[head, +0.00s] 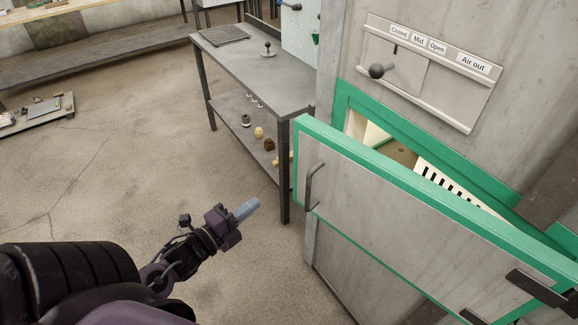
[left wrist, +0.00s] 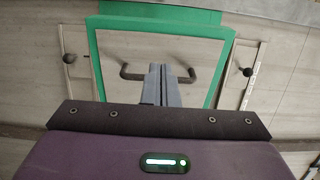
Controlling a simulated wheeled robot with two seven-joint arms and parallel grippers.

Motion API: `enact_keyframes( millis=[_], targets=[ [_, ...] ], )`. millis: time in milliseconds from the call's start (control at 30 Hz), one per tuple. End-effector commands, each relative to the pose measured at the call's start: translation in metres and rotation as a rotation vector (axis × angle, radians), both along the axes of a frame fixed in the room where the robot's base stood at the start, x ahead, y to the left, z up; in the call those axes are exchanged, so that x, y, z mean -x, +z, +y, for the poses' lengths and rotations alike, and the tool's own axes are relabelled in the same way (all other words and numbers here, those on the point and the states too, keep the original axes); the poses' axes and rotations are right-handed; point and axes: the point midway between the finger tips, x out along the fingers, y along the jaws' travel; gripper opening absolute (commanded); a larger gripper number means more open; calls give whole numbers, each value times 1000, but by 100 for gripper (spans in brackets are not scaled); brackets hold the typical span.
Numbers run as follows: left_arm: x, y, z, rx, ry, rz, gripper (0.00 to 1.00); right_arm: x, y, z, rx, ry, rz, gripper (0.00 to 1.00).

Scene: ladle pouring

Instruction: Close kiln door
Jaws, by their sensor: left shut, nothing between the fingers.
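The kiln door (head: 400,213) is a grey panel with a green border. It stands partly open, swung out from the green-framed kiln opening (head: 362,105), with its hinges at the lower right of the head view. Its dark bar handle (head: 310,187) is near the door's left edge. My left gripper (head: 250,207) is shut and empty, left of the handle and apart from it in the head view. In the left wrist view, the shut fingers (left wrist: 162,84) overlap the middle of the handle (left wrist: 131,73), in front of the door (left wrist: 205,55). My right gripper is out of view.
A metal table (head: 250,60) with a lower shelf holding small objects stands behind the door's free edge. An air-out slider panel (head: 430,75) with a black knob is above the opening. Open concrete floor (head: 110,170) lies to the left.

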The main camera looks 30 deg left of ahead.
Motion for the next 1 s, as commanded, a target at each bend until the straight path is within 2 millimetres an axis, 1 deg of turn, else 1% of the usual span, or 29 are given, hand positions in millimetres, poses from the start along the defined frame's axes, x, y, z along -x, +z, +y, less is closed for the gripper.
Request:
enact_keyframes(
  millis=[167,700,800,1000],
  targets=[
    [-18,1,-3,-1,-1,-6,0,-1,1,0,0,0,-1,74],
    [-106,2,-17,2,2,-3,0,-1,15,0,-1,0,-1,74],
    [-119,1,-19,3,2,-2,0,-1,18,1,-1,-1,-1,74],
    [-133,0,-22,2,2,-1,0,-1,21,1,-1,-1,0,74]
  ],
)
